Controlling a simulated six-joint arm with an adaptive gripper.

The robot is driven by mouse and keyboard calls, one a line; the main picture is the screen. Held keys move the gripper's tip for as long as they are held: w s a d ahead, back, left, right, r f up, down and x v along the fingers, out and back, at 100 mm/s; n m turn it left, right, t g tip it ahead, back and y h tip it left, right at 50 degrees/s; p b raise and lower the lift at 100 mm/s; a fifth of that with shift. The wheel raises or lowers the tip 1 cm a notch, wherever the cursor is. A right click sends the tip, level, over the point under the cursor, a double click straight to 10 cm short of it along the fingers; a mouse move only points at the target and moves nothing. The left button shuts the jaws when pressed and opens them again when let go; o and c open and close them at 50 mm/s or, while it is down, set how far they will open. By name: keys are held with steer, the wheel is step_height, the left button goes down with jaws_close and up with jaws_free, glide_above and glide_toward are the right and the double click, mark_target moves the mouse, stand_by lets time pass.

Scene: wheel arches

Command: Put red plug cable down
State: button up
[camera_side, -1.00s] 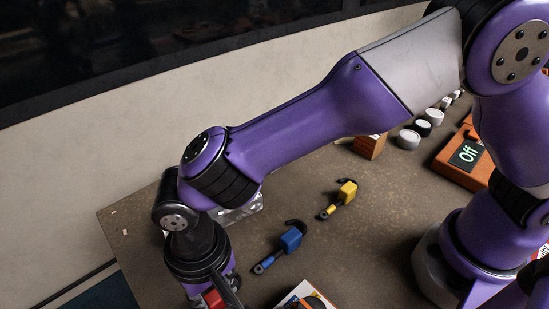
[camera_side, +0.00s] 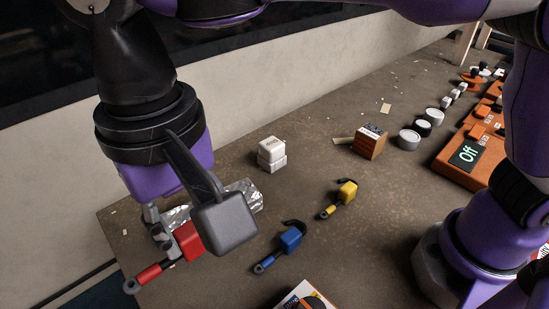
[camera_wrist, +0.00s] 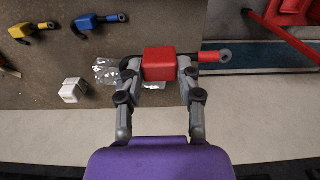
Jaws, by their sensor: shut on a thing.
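The red plug cable (camera_side: 187,240) has a block-shaped body and a red stem with a grey ring at its end. My gripper (camera_side: 188,232) is shut on its block. In the wrist view my gripper (camera_wrist: 160,70) has a finger on each side of the red plug cable (camera_wrist: 158,63), and the red stem points right. In the side view a large grey finger pad hides part of the block. The plug appears held above the table near its left edge, with the stem end toward the edge; its exact height cannot be told.
A blue plug (camera_side: 290,238) and a yellow plug (camera_side: 347,192) lie on the table (camera_side: 225,285) to the right. Crumpled foil (camera_side: 243,194) lies behind my gripper.

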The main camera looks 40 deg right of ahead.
steer(key=w+d+m, duration=0.7)
steer(key=d+m, duration=0.2)
steer(key=d, duration=0.5)
steer(key=w+d+m, duration=0.7)
steer(key=d+m, duration=0.2)
steer(key=d, duration=0.4)
steer(key=w+d+f, duration=0.1)
steer(key=d+f, duration=0.2)
steer(key=w+d+f, duration=0.2)
steer(key=d+f, duration=0.2)
steer(key=w+d+f, duration=0.1)
steer(key=d+f, duration=0.2)
steer(key=f, duration=0.1)
steer(key=shift+w+d+f, duration=0.15)
steer(key=shift+d+f, duration=0.2)
steer(key=shift+d, duration=0.1)
steer(key=shift+w+d+f, duration=0.1)
steer(key=shift+f, duration=1.95)
steer(key=shift+f, duration=0.1)
